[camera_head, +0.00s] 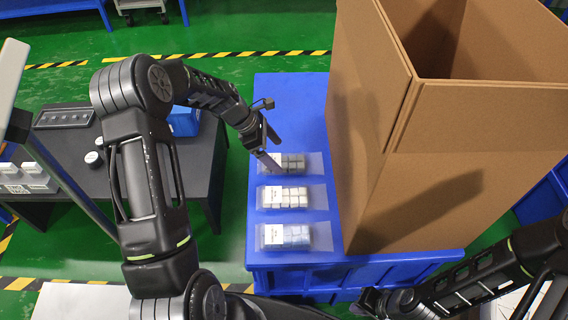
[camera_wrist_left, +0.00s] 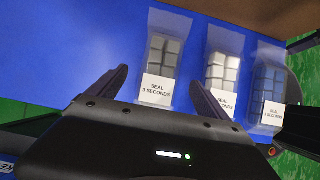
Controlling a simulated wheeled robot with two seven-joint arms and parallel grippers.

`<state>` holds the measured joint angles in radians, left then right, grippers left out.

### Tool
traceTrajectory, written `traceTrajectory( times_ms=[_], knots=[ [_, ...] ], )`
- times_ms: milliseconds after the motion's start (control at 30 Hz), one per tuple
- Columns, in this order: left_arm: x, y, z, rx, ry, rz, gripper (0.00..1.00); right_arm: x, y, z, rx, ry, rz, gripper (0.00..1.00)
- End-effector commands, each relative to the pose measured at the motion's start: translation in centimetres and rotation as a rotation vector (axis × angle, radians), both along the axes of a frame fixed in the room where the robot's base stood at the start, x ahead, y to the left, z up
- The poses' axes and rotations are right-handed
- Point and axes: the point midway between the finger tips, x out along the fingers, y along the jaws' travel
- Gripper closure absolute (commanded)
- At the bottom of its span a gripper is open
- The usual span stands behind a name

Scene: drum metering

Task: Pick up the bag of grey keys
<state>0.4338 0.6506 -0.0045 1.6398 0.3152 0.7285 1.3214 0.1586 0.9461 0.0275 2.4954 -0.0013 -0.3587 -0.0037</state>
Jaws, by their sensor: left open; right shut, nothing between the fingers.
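The bag of grey keys (camera_head: 293,163) lies flat on the blue crate (camera_head: 290,95), the farthest of three clear bags in a column. In the left wrist view the grey bag (camera_wrist_left: 161,60) lies between my fingers, its white label towards me. My left gripper (camera_head: 274,152) is open just above the label end of this bag; whether it touches is unclear. In the wrist view the open left gripper (camera_wrist_left: 157,76) has its fingers on either side of the bag. My right gripper (camera_head: 372,302) is shut and empty near the crate's front edge.
The bag of white keys (camera_head: 293,197) and the bag of blue keys (camera_head: 294,236) lie nearer on the crate. A tall open cardboard box (camera_head: 375,150) stands close on the right. A dark table (camera_head: 70,150) with small items stands left.

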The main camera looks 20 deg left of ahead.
Motion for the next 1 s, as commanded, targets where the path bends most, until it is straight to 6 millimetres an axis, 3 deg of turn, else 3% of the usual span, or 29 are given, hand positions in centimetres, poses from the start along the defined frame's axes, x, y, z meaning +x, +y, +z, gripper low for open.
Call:
traceTrajectory(
  times_ms=[267, 600, 1000],
  knots=[
    [0.1, -0.3, -0.6, -0.001, 0.002, -0.001, 0.11, 0.0, 0.0, -0.1, 0.000, 0.000, 0.000, 1.00],
    [1.1, -2.4, -4.2, -0.001, 0.002, -0.001, 0.11, 0.0, 0.0, -0.3, 0.000, 0.000, 0.000, 1.00],
    [1.2, -2.5, -4.4, 0.000, 0.000, 0.000, 0.11, 0.0, 0.0, -0.3, 0.000, 0.000, 0.000, 1.00]
  ],
)
